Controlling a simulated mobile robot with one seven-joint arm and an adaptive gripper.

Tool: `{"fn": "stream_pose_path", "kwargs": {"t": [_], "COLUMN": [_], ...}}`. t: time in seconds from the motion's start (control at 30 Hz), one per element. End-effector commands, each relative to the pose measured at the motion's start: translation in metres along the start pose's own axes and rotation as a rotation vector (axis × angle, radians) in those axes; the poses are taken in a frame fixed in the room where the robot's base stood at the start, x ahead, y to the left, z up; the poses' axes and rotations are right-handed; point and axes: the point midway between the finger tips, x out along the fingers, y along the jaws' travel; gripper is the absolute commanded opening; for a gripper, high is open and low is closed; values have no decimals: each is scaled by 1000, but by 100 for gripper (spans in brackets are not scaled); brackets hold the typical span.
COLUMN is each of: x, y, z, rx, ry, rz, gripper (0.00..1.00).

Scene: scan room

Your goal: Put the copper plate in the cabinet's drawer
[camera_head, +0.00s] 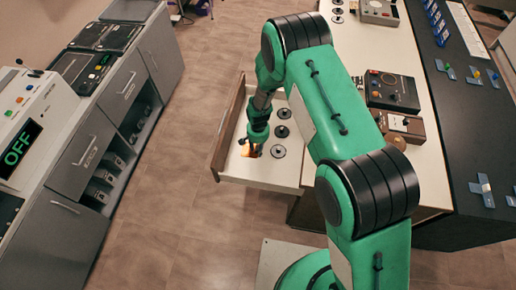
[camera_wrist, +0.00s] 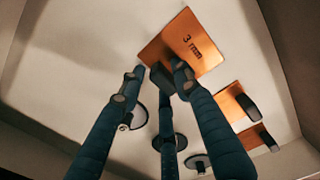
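The copper plate (camera_wrist: 186,40), a flat orange square marked "3 mm", is among my fingertips over the white drawer floor in the wrist view. I cannot tell whether it rests on the floor or is held just above it.
Two smaller copper pieces with dark blocks (camera_wrist: 240,105) lie to the right in the wrist view. Several black discs (camera_head: 283,113) sit in the drawer. The counter (camera_head: 390,50) holds instruments on the right. A grey console (camera_head: 75,140) stands left, with clear floor between.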

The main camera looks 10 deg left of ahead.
Motion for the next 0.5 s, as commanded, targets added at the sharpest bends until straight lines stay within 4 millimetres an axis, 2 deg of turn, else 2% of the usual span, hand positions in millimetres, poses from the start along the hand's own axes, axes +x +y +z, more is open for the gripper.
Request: {"fn": "stream_pose_path", "kwargs": {"t": [0.5], "x": [-7], "y": [0], "z": [0], "rx": [0], "ry": [1], "rz": [-1], "gripper": [40]}}
